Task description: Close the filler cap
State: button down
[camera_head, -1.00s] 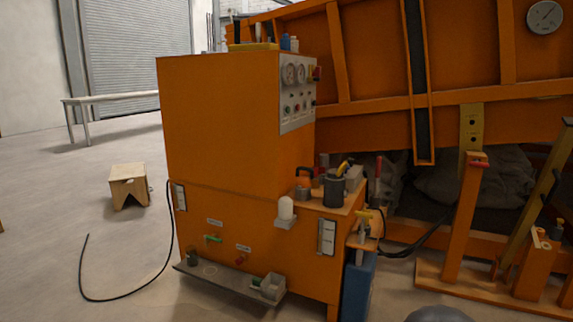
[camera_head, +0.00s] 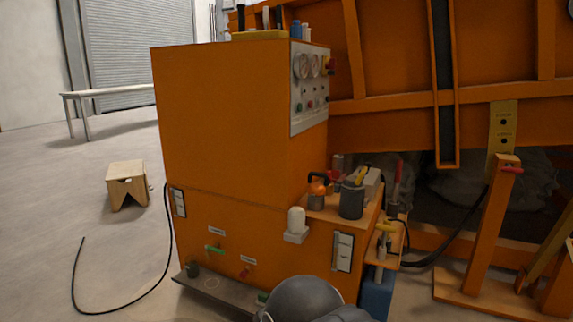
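The orange power unit cabinet (camera_head: 215,120) stands in the middle of the view. On its lower right shelf is a small orange-and-dark fitting with a loop on top (camera_head: 317,192), beside a dark grey cup (camera_head: 352,199) holding yellow-handled items. A white round-topped piece (camera_head: 296,220) sits on a small bracket on the front face. I cannot tell which of these is the filler cap, or whether it is open. A grey rounded part of my arm shows at the bottom. My gripper's fingers are not in view.
A gauge panel (camera_head: 310,88) is on the cabinet's right face. A low tray (camera_head: 225,290) juts out at its foot. A black hose (camera_head: 76,285) lies on the floor at left, near a wooden stool (camera_head: 127,184). An orange post (camera_head: 480,230) stands at right. The left floor is open.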

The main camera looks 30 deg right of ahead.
aim_at(315, 189)
jog(key=z, duration=0.1)
jog(key=i, duration=0.7)
jog(key=z, duration=1)
jog(key=i, duration=0.6)
jog(key=z, duration=0.65)
